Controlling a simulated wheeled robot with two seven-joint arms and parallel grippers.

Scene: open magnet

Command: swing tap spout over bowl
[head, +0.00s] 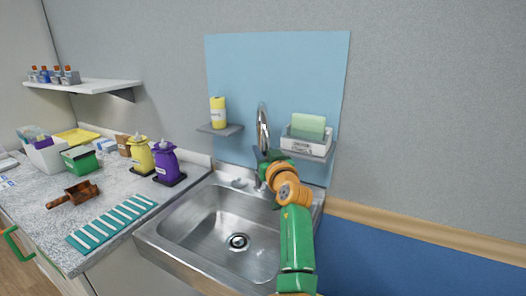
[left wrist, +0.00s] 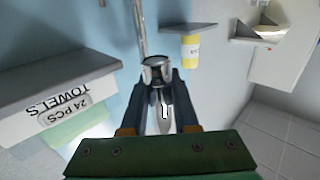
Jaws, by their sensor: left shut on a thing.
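The chrome tap spout (head: 262,125) rises as a tall arch at the back of the steel sink, in front of the blue wall panel. The sink bowl (head: 205,232) has a drain in its floor and looks empty. My left gripper (head: 266,157) is at the lower part of the spout, above the sink's back right. In the left wrist view, its two dark fingers (left wrist: 162,108) are closed around a metal piece of the tap (left wrist: 157,70). The grip itself is hidden behind my arm in the head view. My right gripper is not in view.
A shelf with a towel box (head: 306,145) is close to the gripper's right; another with a yellow bottle (head: 218,111) is to its left. The left counter holds purple (head: 166,160) and yellow (head: 140,157) dispensers, a wooden scoop (head: 75,194) and a teal striped mat (head: 110,222).

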